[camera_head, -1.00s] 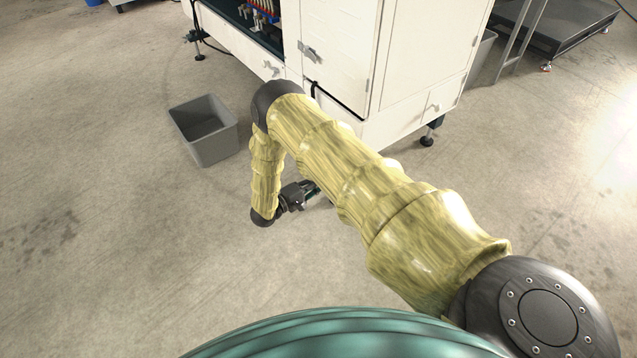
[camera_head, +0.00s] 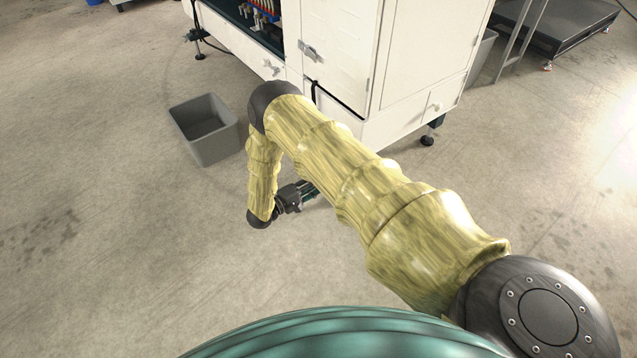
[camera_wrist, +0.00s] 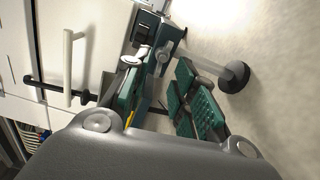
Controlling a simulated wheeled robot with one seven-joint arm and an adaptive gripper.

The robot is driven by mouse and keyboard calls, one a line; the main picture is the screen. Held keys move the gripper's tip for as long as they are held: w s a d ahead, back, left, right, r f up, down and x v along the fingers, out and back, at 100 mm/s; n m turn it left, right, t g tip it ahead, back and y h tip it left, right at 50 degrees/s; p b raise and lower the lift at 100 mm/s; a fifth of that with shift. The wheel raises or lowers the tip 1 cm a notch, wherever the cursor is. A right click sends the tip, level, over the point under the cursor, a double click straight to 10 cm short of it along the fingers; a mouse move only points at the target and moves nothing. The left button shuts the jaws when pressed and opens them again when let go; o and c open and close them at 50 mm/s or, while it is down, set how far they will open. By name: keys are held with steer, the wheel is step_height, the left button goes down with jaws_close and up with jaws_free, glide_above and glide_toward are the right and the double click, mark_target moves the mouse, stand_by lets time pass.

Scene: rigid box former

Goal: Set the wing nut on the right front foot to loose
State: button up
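My gripper (camera_wrist: 158,95) is open, with its two green-padded fingers apart in the wrist view. Just beyond the fingertips is a machine foot, with a grey rod and a round black pad (camera_wrist: 234,77) on the floor. A dark green bracket (camera_wrist: 163,28) sits at the top of this foot. A small grey winged part (camera_wrist: 163,52), apparently the wing nut, lies beside the bracket near the fingertips. I cannot tell whether the fingers touch it. In the head view my gripper (camera_head: 297,196) is low, left of my forearm, which hides the machine's near corner.
The white machine cabinet (camera_head: 335,45) stands ahead. Another foot (camera_head: 428,138) shows under its right side. A grey bin (camera_head: 205,130) stands on the floor to the left. A white handle (camera_wrist: 69,66) and a black bar (camera_wrist: 55,89) lie left of the fingers.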

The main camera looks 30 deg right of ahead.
steer(key=a, duration=1)
steer(key=shift+s+a, duration=0.25)
steer(key=shift+s, duration=0.2)
